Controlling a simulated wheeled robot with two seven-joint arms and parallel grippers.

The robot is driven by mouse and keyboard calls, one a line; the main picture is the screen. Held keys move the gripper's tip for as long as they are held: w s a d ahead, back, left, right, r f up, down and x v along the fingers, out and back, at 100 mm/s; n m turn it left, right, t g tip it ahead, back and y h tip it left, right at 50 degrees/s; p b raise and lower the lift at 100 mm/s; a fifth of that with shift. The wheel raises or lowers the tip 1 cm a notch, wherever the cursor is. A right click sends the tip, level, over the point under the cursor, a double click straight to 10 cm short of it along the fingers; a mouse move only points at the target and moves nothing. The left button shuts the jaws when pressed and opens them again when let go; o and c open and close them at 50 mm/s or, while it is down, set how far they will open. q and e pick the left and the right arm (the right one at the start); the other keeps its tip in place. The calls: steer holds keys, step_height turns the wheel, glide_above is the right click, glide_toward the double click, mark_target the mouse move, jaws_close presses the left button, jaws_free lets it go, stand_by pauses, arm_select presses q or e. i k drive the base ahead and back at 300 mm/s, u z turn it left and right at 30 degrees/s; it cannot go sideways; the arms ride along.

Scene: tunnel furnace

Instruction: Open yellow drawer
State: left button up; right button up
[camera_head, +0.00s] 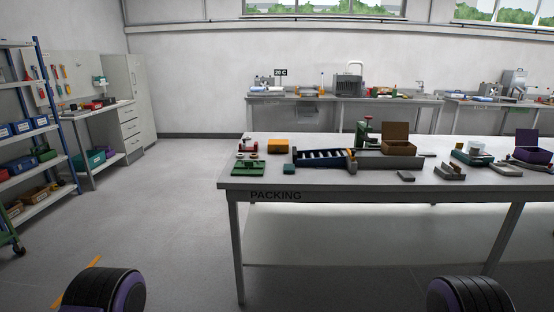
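I cannot make out a clearly yellow drawer. A small yellow-orange box (278,146) sits near the back left of the packing table (276,184); I cannot tell whether it is a drawer. A grey cabinet with drawers (130,128) stands at the left wall, and its fronts look pale and closed. Rounded black and purple parts of my own arms show at the bottom left and bottom right edges. Neither gripper is in view.
A blue rack (318,157), a brown open box (397,147) and a purple box (533,152) stand on the packing table. Shelves with bins (31,136) stand at the far left. Open floor (165,210) lies between the shelves and the packing table.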

mark_target(271, 148)
steer(key=u, duration=0.7)
steer(key=i, duration=1.25)
steer(key=z, duration=0.3)
